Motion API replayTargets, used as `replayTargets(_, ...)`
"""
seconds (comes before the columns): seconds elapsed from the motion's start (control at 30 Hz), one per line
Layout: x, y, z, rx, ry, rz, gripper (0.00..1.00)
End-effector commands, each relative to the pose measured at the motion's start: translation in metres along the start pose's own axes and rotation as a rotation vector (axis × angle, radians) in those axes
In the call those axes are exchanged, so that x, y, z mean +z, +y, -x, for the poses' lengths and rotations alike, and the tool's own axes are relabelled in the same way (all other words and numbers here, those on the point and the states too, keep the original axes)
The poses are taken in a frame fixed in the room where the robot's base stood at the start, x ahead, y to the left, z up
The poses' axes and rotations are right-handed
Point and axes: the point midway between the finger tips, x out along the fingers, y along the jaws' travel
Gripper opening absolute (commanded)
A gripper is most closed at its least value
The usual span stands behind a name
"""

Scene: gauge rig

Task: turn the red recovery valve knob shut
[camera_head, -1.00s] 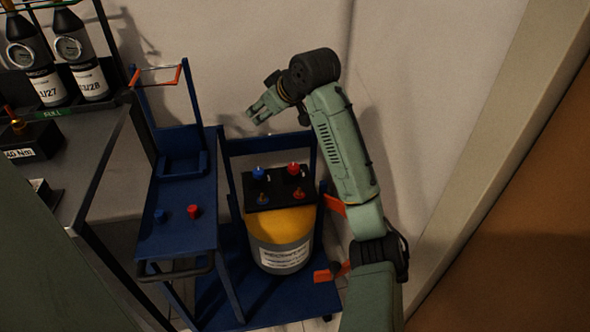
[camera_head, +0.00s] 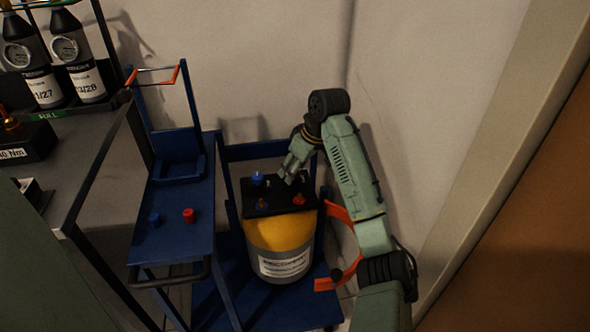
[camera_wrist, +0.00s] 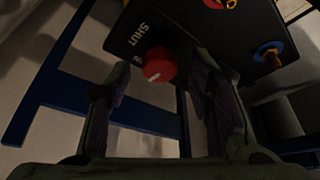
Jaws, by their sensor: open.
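The red valve knob (camera_wrist: 158,66) sits on a black panel (camera_wrist: 180,28) beside white "SHUT" lettering; a white mark shows on its face. In the wrist view it lies between the fingertips of my gripper (camera_wrist: 155,80), which is open with a gap on each side. In the head view my gripper (camera_head: 287,178) points down at the panel's back right and hides the red knob. The panel (camera_head: 280,204) is above a yellow-topped grey cylinder (camera_head: 278,235).
A blue knob (camera_head: 257,178) is left of my gripper. Red (camera_head: 299,200) and blue (camera_head: 261,203) ringed brass fittings are at the panel's front. A blue frame (camera_head: 265,150) rises behind. A blue cart (camera_head: 175,240) with small red and blue caps stands left.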

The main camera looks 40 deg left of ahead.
Motion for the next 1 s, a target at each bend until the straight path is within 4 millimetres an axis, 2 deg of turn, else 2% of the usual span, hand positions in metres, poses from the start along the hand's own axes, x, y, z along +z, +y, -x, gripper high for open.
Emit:
replayTargets(0.37, -0.0001, -0.0001, -0.0065, 0.001, 0.001, 0.0, 0.48)
replayTargets(1.0, -0.0001, -0.0002, -0.0062, 0.0, 0.0, 0.0, 0.05)
